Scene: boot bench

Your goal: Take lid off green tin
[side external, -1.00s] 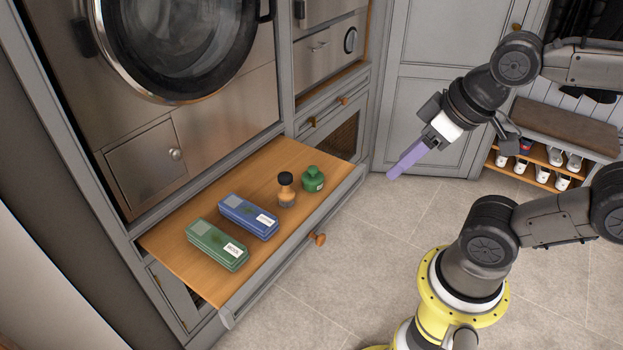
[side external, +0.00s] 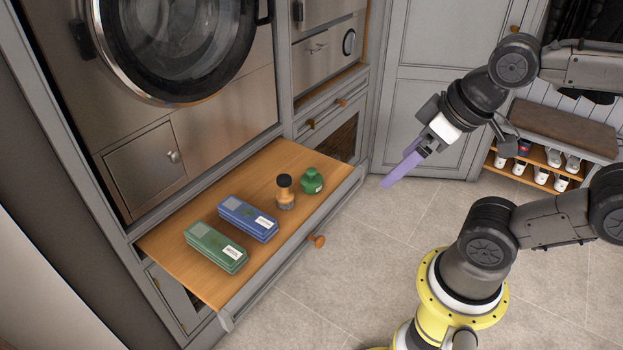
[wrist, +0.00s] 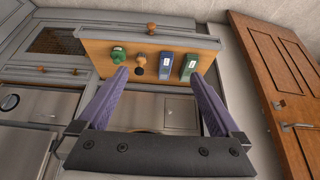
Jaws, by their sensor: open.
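The green tin (side external: 217,249) is a long box with a white label, lying at the near left end of a pulled-out wooden shelf. Its lid looks closed on it. In the wrist view the green tin (wrist: 188,66) is the rightmost thing on the shelf. My gripper (side external: 388,183) has long purple fingers and hangs over the floor, to the right of the shelf and well away from the tin. In the wrist view my gripper (wrist: 160,88) is open, with nothing held between its fingers.
A blue tin (side external: 248,219) lies beside the green one. A black-capped bottle (side external: 285,192) and a squat green bottle (side external: 312,181) stand farther right on the wooden shelf (side external: 180,262). A steel machine front (side external: 215,125) rises behind. A shoe bench (side external: 560,130) stands at the right.

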